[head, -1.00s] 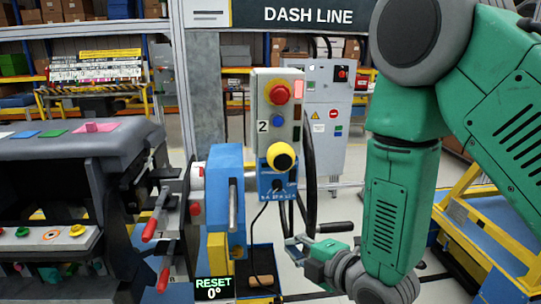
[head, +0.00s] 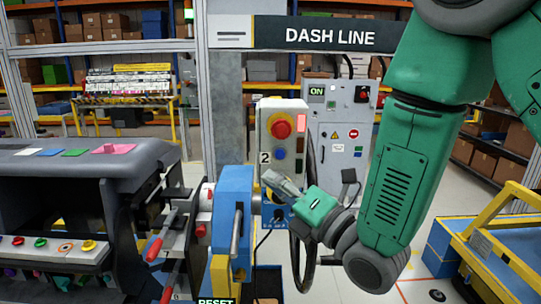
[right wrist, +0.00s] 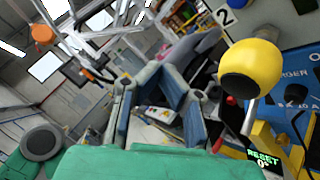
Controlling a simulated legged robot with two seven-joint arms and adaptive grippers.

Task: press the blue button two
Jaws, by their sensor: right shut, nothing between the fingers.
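The blue button (head: 279,153) sits on the front of a grey control box (head: 264,127) marked 2, below a red mushroom button (head: 281,127). My right gripper (head: 272,180) is in front of the box's lower part, a little below the blue button. It is shut and empty. I cannot tell whether it touches the box. In the right wrist view its fingers (right wrist: 152,80) point past a yellow and black knob (right wrist: 250,68), which is right of them. The blue button is not clear in that view. My left gripper is not in view.
A blue fixture with a lever (head: 234,205) and red handles (head: 153,249) stand left of the box. A dark dashboard (head: 60,165) is at far left. A grey cabinet (head: 340,125) stands behind. A yellow frame (head: 490,235) is at right.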

